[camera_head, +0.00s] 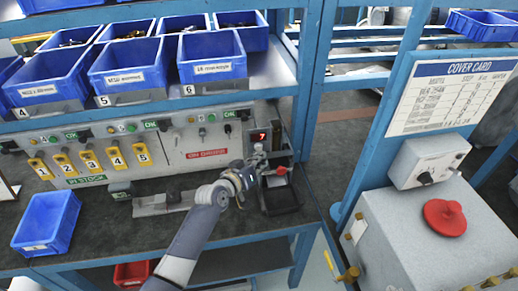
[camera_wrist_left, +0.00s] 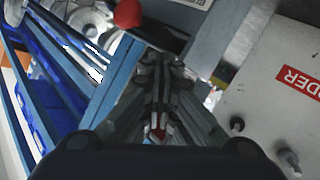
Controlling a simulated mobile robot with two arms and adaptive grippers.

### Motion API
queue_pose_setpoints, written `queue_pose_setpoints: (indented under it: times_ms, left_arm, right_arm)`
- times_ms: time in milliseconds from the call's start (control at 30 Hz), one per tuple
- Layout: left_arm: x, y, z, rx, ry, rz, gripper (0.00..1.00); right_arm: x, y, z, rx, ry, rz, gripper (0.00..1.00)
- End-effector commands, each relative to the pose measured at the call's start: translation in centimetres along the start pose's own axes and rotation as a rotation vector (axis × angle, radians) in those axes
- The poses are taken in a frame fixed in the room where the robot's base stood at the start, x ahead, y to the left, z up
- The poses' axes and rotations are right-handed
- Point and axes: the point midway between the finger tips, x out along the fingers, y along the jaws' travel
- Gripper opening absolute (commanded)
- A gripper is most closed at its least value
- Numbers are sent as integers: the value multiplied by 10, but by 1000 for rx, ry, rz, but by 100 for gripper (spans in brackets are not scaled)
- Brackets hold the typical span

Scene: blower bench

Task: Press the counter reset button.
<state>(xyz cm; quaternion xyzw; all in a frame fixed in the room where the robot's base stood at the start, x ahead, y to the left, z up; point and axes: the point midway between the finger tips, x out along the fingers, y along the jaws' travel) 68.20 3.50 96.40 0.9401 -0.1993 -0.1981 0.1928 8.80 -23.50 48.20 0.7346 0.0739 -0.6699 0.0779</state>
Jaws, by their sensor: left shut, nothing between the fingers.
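The counter (camera_head: 262,136) shows a red lit digit that looks like 7, at the right end of the grey panel in the head view. My left gripper (camera_head: 261,158) is shut and empty, close below and in front of the counter display. It also shows shut in the left wrist view (camera_wrist_left: 158,85). I cannot make out the reset button or whether the fingertips touch it. A red knob (camera_head: 281,170) is just right of the gripper; a red ball (camera_wrist_left: 127,13) shows at the top of the wrist view. My right gripper is out of view.
Blue bins (camera_head: 212,57) stand on the shelf above the panel. A dark tray (camera_head: 281,198) lies below the gripper. A blue post (camera_head: 312,90) rises close to the right. A grey box with a red mushroom button (camera_head: 445,217) stands further right. A blue bin (camera_head: 47,222) is on the bench's left.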

Motion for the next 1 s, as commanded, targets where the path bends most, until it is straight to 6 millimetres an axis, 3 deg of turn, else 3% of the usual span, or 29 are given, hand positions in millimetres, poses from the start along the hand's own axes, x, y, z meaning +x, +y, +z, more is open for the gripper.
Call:
queue_pose_setpoints:
  times_ms: [1000]
  left_arm:
    - [7,-5,-5,0,0,0,0]
  right_arm:
    - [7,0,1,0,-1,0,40]
